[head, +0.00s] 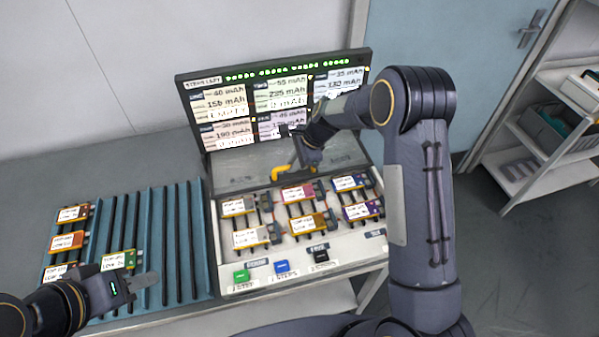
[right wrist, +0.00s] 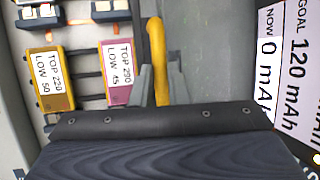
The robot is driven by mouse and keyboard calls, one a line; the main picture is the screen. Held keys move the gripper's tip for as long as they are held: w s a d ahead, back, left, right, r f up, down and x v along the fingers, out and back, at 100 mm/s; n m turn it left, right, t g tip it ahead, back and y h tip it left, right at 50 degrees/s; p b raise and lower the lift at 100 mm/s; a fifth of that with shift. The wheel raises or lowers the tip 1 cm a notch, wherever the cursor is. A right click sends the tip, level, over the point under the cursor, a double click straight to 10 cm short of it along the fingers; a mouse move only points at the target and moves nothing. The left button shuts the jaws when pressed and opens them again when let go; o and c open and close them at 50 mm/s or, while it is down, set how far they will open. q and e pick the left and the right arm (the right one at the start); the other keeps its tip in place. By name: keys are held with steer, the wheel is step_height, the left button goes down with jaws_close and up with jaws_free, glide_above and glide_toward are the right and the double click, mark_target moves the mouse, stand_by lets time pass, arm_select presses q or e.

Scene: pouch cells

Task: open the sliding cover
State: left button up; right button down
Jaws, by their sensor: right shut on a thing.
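The sliding cover (head: 237,172) is a grey panel lying between the cell bays and the foot of the screen. Its yellow handle (head: 284,174) stands near its middle; the handle also shows in the right wrist view (right wrist: 156,50). My right gripper (head: 303,160) is shut on the handle, with grey fingers (right wrist: 160,85) on both sides of it in the right wrist view. The bays in front of the panel show uncovered, with several labelled pouch cells (head: 250,237). My left gripper (head: 142,281) is low at the left, near a green cell (head: 118,260); its finger gap is unclear.
A blue slotted rack (head: 150,240) with several cells at its left stands beside the tester. Green (head: 241,275), blue (head: 282,267) and black (head: 320,257) buttons line the tester's front. The screen (head: 275,100) rises behind the panel, close to my right arm.

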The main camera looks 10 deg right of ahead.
steer(key=shift+w, duration=1.85)
steer(key=c, duration=1.4)
jaws_free()
steer(key=b+v, duration=0.1)
steer(key=v, duration=0.6)
steer(key=shift+r, duration=0.4)
steer(key=shift+s+d, duration=0.1)
steer(key=shift+d, duration=0.05)
